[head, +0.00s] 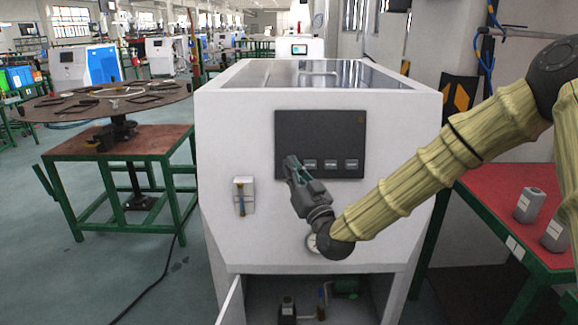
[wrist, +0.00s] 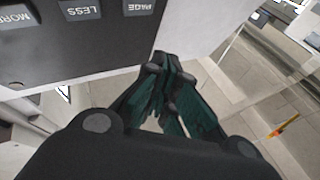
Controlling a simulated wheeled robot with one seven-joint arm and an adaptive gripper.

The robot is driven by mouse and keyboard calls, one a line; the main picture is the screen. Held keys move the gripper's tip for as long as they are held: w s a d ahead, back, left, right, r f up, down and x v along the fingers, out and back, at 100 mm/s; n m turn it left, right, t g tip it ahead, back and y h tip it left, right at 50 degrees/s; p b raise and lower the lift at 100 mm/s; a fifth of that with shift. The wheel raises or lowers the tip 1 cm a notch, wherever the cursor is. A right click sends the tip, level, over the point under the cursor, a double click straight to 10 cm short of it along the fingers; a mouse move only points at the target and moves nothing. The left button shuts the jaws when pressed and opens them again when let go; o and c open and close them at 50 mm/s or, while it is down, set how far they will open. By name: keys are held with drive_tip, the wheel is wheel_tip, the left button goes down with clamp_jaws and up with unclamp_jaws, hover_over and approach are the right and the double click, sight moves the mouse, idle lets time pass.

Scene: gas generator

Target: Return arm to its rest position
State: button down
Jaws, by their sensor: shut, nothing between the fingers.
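My arm reaches in from the right in the head view, covered in a yellowish ribbed sleeve. My gripper (head: 290,167) is in front of the white gas generator cabinet (head: 235,130), by the lower left part of its dark control panel (head: 318,128). Its fingers point up and are shut with nothing between them. In the wrist view the dark green fingertips (wrist: 162,62) meet below the panel (wrist: 75,45) and its grey buttons (wrist: 80,9). I cannot tell whether the fingers touch the cabinet.
A gauge (head: 313,243) sits behind my wrist. The lower compartment door (head: 232,302) is open. A red-topped table (head: 490,205) stands right, another table (head: 130,142) left.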

drive_tip(key=s+d+f+g+h, duration=0.1)
drive_tip(key=s+f+g, duration=0.25)
drive_tip(key=f, duration=0.75)
drive_tip(key=s+d+f+m+g+h, duration=0.15)
drive_tip(key=s+f, duration=0.25)
drive_tip(key=f, duration=0.7)
drive_tip(key=s+d+f+g+h, duration=0.2)
drive_tip(key=s+f+g, duration=0.15)
drive_tip(key=f, duration=0.75)
drive_tip(key=s+d+f+g+h, duration=0.1)
drive_tip(key=s+d+f+g, duration=0.25)
drive_tip(key=s+f, duration=0.7)
drive_tip(key=s+d+f+m+g+h, duration=0.1)
drive_tip(key=s+d+f+g+h, duration=0.25)
drive_tip(key=s, duration=0.55)
drive_tip(key=s+d+f+m+g+y, duration=0.15)
drive_tip(key=s+d+f, duration=0.35)
drive_tip(key=s, duration=0.5)
drive_tip(key=s+d+f+g+h, duration=0.3)
drive_tip(key=s+d, duration=0.2)
drive_tip(key=s, duration=0.4)
wheel_tip(320, 180, up, 15)
drive_tip(key=p, duration=1.4)
drive_tip(key=shift+d+f+p, duration=0.15)
drive_tip(key=shift+p, duration=0.15)
drive_tip(key=shift+s+y, duration=0.1)
drive_tip(key=shift+y, duration=0.15)
